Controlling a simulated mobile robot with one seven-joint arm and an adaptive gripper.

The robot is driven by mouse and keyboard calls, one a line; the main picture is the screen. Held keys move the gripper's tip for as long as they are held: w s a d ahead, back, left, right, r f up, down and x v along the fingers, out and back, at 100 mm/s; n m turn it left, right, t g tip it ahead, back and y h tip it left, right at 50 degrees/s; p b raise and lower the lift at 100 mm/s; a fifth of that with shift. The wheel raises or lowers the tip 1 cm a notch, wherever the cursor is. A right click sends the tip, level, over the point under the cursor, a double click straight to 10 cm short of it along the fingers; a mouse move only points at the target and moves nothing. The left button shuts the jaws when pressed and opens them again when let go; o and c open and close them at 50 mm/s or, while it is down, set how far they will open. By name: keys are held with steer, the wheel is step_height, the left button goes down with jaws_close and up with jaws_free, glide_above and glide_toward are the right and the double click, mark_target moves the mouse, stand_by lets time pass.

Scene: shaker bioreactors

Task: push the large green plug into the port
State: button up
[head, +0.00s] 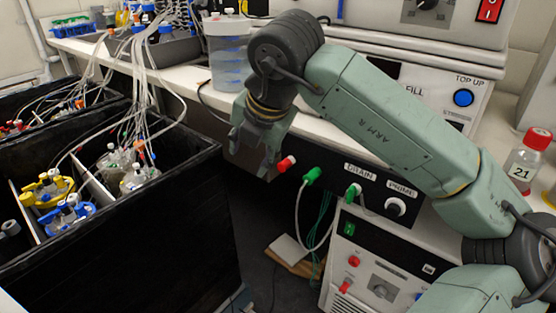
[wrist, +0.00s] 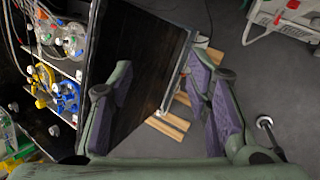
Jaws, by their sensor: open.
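I cannot tell which is the large one, or how deep either sits. My gripper (head: 253,158) is open and empty, pointing down to the left of the plugs and apart from them. In the wrist view my gripper's two fingers (wrist: 163,88) are spread wide, with no plug between them.
A black-walled bin (head: 190,220) with tubed vessels stands at left. A bottle marked 21 (head: 525,160) and a clear container (head: 228,60) stand on the bench. A wooden pallet (wrist: 168,125) lies on the floor.

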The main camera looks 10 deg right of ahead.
mark_target(307, 181)
steer(key=s+d+m+h, duration=0.2)
steer(key=d+m+h, duration=0.2)
steer(key=d, duration=0.7)
steer(key=shift+g, duration=0.3)
steer(key=x, duration=0.7)
steer(key=a+p+x, duration=0.1)
steer(key=x, duration=0.2)
steer(key=shift+d+f, duration=0.15)
steer(key=shift+f, duration=0.25)
steer(key=shift+c, duration=0.6)
jaws_close()
steer(key=shift+s+a+b, duration=0.35)
steer(key=shift+a+b, duration=0.2)
steer(key=shift+b, duration=0.1)
steer(key=shift+s+a, duration=0.1)
steer(key=shift+a, duration=0.05)
steer(key=shift+s+a+b, duration=0.25)
steer(key=shift+a+b, duration=0.05)
steer(key=shift+b, duration=0.25)
